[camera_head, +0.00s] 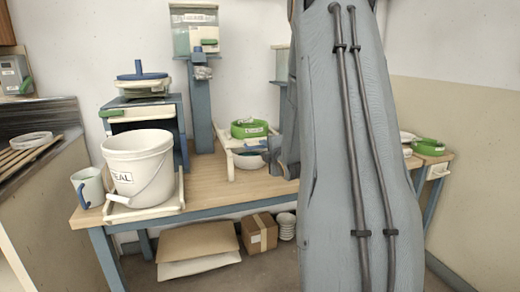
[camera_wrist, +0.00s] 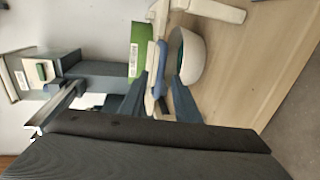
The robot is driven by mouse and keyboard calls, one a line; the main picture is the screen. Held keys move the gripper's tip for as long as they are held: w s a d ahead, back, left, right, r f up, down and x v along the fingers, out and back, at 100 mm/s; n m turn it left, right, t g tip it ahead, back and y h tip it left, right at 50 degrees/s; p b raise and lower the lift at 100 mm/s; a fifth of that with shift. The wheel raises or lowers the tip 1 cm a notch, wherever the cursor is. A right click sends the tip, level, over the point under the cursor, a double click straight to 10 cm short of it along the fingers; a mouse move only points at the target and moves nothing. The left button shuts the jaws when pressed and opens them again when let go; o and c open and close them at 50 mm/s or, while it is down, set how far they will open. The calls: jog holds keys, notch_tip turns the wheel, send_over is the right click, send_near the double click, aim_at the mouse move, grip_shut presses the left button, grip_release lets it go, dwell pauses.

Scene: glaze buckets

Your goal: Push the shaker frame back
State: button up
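The shaker frame (camera_head: 229,142) is a low cream stand on the wooden bench. A green ring with a white label (camera_head: 249,129) sits on top of it, and a pale bowl (camera_head: 250,161) is under it. My gripper (camera_head: 272,158) is at the frame's right front, partly hidden by my arm. In the wrist view, which is turned sideways, the fingers of my gripper (camera_wrist: 160,92) are apart. A blue-faced bar of the frame (camera_wrist: 160,68) lies between them, with gaps showing. The green ring (camera_wrist: 140,50) and bowl (camera_wrist: 188,58) are just beyond; I cannot tell whether anything touches.
A white bucket (camera_head: 139,165) stands on a cream tray at the bench's left, beside a mug (camera_head: 87,187). A blue-grey dispenser column (camera_head: 202,115) rises behind. Another green ring (camera_head: 428,146) lies at the right. A cardboard box (camera_head: 259,231) is below. Bare bench (camera_head: 215,190) lies in front.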

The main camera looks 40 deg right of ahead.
aim_at(261, 147)
jog(key=shift+x, duration=2.8)
grip_shut()
